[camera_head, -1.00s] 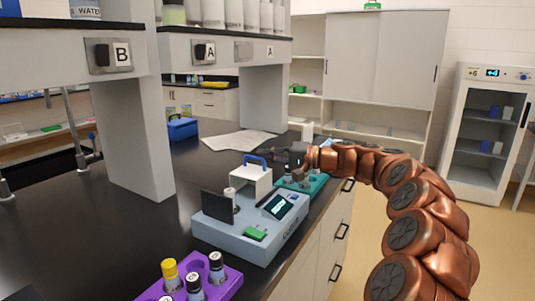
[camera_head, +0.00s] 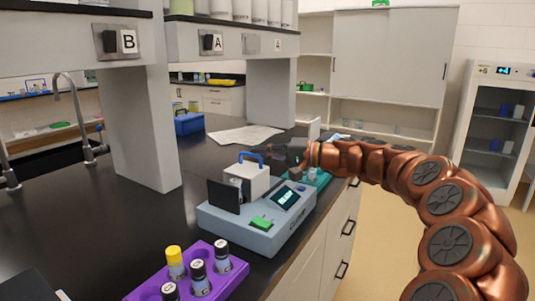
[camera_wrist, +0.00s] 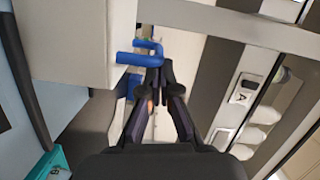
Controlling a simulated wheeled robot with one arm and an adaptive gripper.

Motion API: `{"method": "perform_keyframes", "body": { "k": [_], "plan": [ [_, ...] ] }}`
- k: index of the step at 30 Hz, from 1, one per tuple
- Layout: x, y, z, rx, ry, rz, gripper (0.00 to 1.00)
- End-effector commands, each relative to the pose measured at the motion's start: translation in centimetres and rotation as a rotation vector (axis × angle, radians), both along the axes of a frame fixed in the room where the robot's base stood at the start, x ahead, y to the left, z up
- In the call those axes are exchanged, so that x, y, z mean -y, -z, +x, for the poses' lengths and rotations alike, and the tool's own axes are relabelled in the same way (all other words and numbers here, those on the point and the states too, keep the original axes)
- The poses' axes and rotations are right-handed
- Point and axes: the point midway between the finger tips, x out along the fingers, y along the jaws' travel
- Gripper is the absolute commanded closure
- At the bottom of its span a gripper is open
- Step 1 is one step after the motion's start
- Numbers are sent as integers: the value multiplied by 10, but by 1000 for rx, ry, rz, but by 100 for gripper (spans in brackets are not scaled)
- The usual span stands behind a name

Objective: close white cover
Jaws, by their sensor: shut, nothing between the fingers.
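The white cover (camera_head: 258,184) with a blue handle (camera_head: 250,158) on top sits on the grey bench device (camera_head: 240,226), just behind an upright dark panel. It looks low over the device's well; whether it is fully seated I cannot tell. My gripper (camera_head: 275,155) is just right of the handle, at about its height. In the wrist view the fingers (camera_wrist: 158,78) are shut and empty, with their tips right by the blue handle (camera_wrist: 143,55). I cannot tell whether they touch it. The white cover (camera_wrist: 70,40) fills the upper left there.
A purple rack (camera_head: 212,268) with capped vials stands in front of the device. A teal rack (camera_head: 322,178) is behind it, partly hidden by my arm. Papers (camera_head: 243,135) and a blue box (camera_head: 188,123) lie farther back. A shelf pillar (camera_head: 140,125) stands at left.

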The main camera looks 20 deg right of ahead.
Motion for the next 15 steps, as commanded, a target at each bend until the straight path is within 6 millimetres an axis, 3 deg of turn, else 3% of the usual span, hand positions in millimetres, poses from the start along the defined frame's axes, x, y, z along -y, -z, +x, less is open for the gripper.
{"method": "perform_keyframes", "body": {
  "k": [15],
  "plan": [
    [-39, 0, -36, 1, -5, -1, 100]
  ]
}}
